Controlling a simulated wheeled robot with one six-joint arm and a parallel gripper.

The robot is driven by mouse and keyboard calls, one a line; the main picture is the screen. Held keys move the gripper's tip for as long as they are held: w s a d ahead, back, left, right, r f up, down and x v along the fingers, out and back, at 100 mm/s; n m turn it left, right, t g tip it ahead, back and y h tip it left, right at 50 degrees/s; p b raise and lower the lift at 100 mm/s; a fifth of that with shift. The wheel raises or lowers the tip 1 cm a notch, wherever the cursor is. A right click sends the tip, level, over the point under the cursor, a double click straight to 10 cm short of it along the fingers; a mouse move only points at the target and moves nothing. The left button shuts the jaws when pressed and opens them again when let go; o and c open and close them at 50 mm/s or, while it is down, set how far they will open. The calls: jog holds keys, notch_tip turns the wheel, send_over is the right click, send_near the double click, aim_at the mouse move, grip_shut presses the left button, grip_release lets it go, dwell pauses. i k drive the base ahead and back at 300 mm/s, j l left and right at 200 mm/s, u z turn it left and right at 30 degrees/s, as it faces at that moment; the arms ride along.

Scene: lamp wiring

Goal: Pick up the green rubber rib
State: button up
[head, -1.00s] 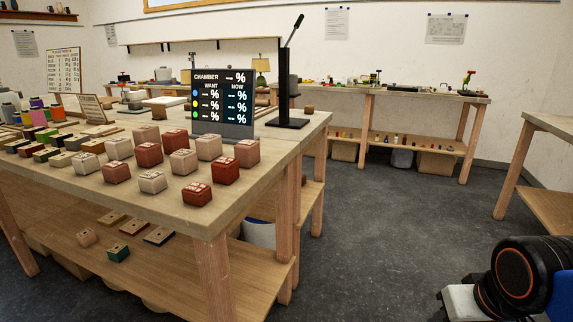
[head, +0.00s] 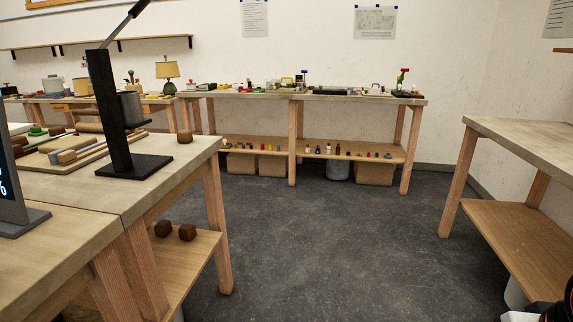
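I cannot pick out the green rubber rib for certain in the head view. A small green item (head: 37,131) lies among tools on the left table, too small to identify. Other small green items show on the far bench, also too small to tell. My gripper is not in view; only a dark bit of my arm shows at the bottom right corner.
The left table (head: 190,160) carries a black lever press (head: 120,130) and a board with rolls. A far bench (head: 330,97) holds many small items. Another table (head: 530,135) stands at right. The dark floor (head: 340,240) between them is clear.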

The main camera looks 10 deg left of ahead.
aim_at(37, 131)
jog(key=i+j+u, duration=0.15)
jog(key=i, duration=1)
jog(key=i+l+u, duration=0.1)
jog(key=i, duration=1)
jog(key=i+l+u, duration=0.15)
jog(key=i, duration=1)
jog(key=i+j+u, duration=0.15)
jog(key=i+u, duration=0.3)
jog(key=i, duration=0.15)
jog(key=i+u, duration=0.45)
jog(key=i, duration=0.15)
jog(key=i+l+u, duration=0.4)
jog(key=i, duration=0.2)
jog(key=i+j+u, duration=0.15)
jog(key=i+u, duration=0.15)
jog(key=u, duration=0.2)
jog(key=i+u, duration=0.3)
jog(key=u, duration=0.15)
jog(key=i+l+u, duration=0.1)
jog(key=i+u, duration=0.25)
jog(key=u, duration=0.15)
jog(key=i+l+u, duration=0.2)
jog(key=u, duration=0.25)
jog(key=i, duration=0.1)
